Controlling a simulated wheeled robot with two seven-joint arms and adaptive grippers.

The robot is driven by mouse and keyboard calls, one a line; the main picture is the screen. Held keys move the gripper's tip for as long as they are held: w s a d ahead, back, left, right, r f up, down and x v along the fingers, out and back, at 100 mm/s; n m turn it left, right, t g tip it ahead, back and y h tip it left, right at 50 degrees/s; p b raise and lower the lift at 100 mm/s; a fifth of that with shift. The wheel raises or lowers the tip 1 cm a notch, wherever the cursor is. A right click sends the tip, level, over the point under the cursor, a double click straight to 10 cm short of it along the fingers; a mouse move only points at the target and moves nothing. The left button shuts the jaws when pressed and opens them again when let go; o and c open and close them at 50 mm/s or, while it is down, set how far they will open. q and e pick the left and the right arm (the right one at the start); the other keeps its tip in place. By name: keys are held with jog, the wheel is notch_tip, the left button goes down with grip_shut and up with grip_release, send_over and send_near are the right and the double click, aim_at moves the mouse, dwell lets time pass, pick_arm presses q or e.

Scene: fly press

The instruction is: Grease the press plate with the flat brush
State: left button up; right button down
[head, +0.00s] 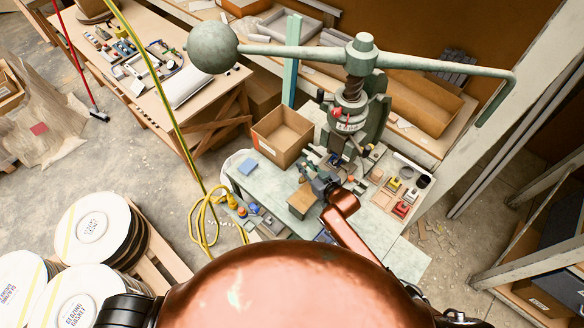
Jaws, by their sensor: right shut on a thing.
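The green fly press (358,100) stands at the back of the pale green bench (375,235), its long lever ending in a round ball at the left. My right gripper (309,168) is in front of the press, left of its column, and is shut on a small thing. That thing is probably the flat brush, but it is too small and covered to make out clearly. The press plate under the screw is mostly hidden, and I cannot tell whether anything touches it. My left gripper is not in view.
An open cardboard box (283,133) stands left of the press. A tray (399,185) with small coloured items is at the right. A yellow hose (203,218) hangs at the left edge.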

notch_tip(320, 180, up, 2)
jog(key=shift+a+r+p, duration=0.1)
jog(key=shift+p, duration=0.55)
jog(key=shift+w+r+p, duration=0.15)
jog(key=shift+r+p, duration=0.15)
jog(key=shift+p, duration=0.1)
jog(key=shift+r, duration=0.8)
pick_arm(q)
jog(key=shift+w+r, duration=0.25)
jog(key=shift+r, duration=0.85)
pick_arm(e)
jog(key=shift+r, duration=0.15)
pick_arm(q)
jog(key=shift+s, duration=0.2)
